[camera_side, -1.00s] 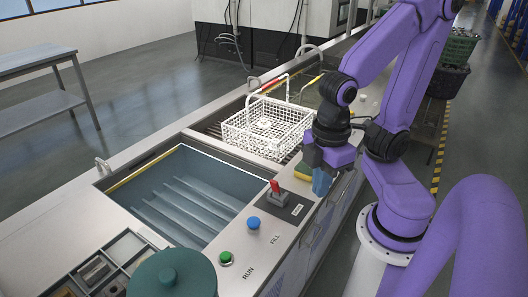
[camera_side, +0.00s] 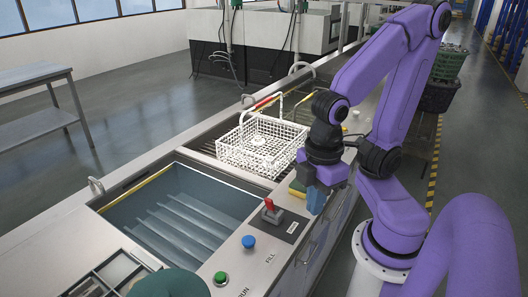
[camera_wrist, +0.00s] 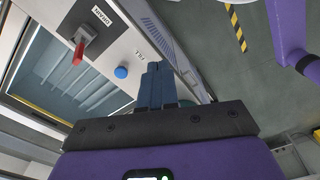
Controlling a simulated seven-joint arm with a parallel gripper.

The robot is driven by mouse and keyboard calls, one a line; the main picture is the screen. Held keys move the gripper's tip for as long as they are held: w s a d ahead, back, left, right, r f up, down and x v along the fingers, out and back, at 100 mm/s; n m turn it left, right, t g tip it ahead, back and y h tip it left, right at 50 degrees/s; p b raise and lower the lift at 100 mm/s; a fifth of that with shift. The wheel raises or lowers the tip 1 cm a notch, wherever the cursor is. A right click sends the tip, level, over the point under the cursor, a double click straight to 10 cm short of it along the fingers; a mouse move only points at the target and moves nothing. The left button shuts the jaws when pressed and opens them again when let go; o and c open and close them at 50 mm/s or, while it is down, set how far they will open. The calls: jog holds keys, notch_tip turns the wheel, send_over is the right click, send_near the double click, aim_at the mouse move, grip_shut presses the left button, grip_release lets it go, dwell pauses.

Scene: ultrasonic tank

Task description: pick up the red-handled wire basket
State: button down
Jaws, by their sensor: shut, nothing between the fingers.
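The white wire basket (camera_side: 262,147) sits on the dark drain area behind the tank in the side view, its tall handle upright. The red grip (camera_side: 268,100) is at the top of that handle. My gripper (camera_side: 316,201) hangs to the right of the basket and apart from it, above the front edge of the counter, with its blue fingers pointing down. The fingers are together and empty. The wrist view shows the closed fingers (camera_wrist: 155,78) over the counter's edge; the basket does not show there.
The open blue tank (camera_side: 180,215) lies in front of the basket. A red lever (camera_side: 269,205), a blue button (camera_side: 248,241) and a green button (camera_side: 220,278) stand on the counter panel. A yellow-green sponge (camera_side: 297,188) lies near my gripper. A dark green round lid (camera_side: 168,284) is at the front.

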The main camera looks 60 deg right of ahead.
jog(key=c, duration=1.1)
grip_release()
jog(key=shift+o, duration=0.2)
